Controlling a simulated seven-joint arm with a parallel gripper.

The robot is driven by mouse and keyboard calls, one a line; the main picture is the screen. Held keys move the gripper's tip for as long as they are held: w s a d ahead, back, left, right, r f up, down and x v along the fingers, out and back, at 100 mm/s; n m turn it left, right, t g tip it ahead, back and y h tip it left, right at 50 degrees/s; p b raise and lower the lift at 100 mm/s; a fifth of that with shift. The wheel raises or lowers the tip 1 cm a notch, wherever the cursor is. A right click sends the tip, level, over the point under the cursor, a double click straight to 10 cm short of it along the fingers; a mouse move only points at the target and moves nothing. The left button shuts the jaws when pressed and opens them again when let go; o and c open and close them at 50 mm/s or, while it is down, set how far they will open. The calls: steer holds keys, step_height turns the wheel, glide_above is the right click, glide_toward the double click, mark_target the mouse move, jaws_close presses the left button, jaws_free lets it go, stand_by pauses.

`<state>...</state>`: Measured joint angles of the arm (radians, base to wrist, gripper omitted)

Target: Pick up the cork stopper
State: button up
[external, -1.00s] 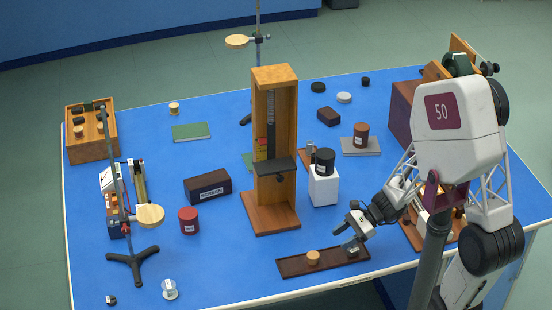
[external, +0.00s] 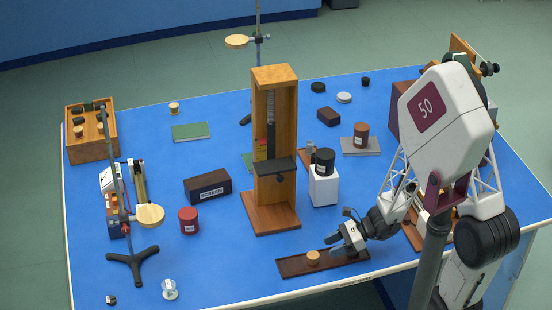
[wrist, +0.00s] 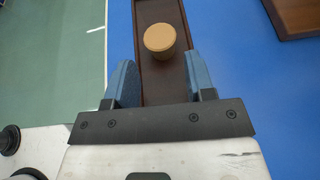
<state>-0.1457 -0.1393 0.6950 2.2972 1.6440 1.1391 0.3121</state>
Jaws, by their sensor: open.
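The cork stopper (external: 313,258) is a short tan cylinder standing upright on a long dark brown wooden tray (external: 290,268) near the table's front edge. My gripper (external: 333,245) is open, to the right of the cork and a little above the tray. In the wrist view, the cork (wrist: 160,37) lies beyond the fingertips, roughly centred in the gap between the two blue-grey fingers of my gripper (wrist: 158,68). The fingers appear apart from it. The tray's right end is partly hidden behind my gripper.
A wooden stand (external: 272,215) rises behind the tray. A white block (external: 323,188) with a black cylinder (external: 325,160) stands behind my gripper. A red cylinder (external: 189,221) and a dark box (external: 208,187) are further left.

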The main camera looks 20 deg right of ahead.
mark_target(315, 256)
steer(key=shift+x, duration=0.95)
steer(key=shift+x, duration=2.6)
steer(key=c, duration=0.5)
